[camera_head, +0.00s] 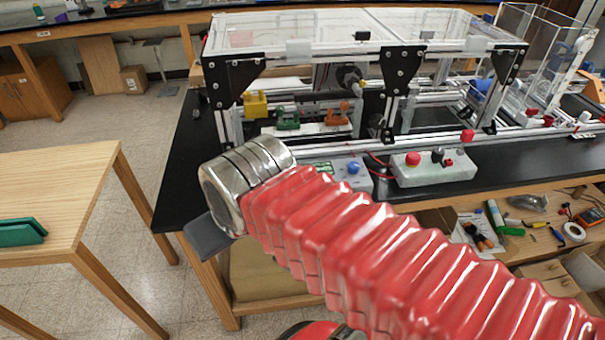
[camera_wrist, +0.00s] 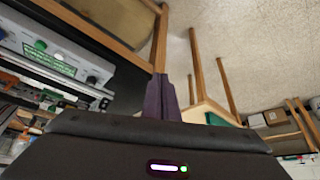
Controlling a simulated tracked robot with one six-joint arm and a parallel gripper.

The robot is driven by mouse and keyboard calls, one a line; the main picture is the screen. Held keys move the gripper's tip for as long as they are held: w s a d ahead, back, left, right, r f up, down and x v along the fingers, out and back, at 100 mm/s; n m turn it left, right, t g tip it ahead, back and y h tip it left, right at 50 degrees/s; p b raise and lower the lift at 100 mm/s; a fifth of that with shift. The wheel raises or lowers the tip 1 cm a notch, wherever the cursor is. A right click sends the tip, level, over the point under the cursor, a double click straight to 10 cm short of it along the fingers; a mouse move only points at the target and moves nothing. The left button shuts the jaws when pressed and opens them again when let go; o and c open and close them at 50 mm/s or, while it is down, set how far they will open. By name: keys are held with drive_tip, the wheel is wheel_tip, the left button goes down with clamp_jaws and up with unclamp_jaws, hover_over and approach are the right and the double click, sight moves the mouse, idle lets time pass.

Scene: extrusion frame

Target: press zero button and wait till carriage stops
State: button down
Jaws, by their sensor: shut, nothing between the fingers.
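My gripper (camera_wrist: 162,98) shows in the wrist view with its dark fingers together and nothing between them. In the head view my red ribbed arm covers much of the foreground. A grey control panel (camera_wrist: 65,57) is at the upper left of the wrist view, apart from the fingers. It has a green button (camera_wrist: 41,45), a green display and a dark knob (camera_wrist: 92,80). The same panel shows partly behind my arm in the head view, with a blue knob (camera_head: 353,168). I cannot read which button is zero. The carriage cannot be clearly told apart in the frame.
The extrusion frame (camera_head: 388,90) with clear panels stands on the black bench. A pale box (camera_head: 435,172) with a red button (camera_head: 412,159) is right of the panel. A wooden table (camera_head: 60,180) is at left, with floor between. Tools lie on the lower shelf.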

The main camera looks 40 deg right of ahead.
drive_tip(key=w+d+r+m+g+h, duration=0.1)
drive_tip(key=w+d+r+m, duration=0.1)
drive_tip(key=d, duration=1)
drive_tip(key=w+d+r+m+g+h, duration=0.1)
drive_tip(key=w+d+m, duration=0.3)
drive_tip(key=d, duration=0.9)
drive_tip(key=shift+w+d+r+m+g, duration=0.2)
drive_tip(key=shift+w+r+m+g, duration=0.2)
drive_tip(key=shift+w+r, duration=0.2)
drive_tip(key=shift+w+f, duration=0.1)
drive_tip(key=shift+f, duration=0.1)
drive_tip(key=x, duration=0.8)
drive_tip(key=s+x, duration=0.1)
drive_tip(key=x, duration=0.4)
drive_tip(key=shift+a+f, duration=0.15)
drive_tip(key=shift+a, duration=0.2)
drive_tip(key=shift+w+f, duration=0.1)
drive_tip(key=shift+f, duration=0.25)
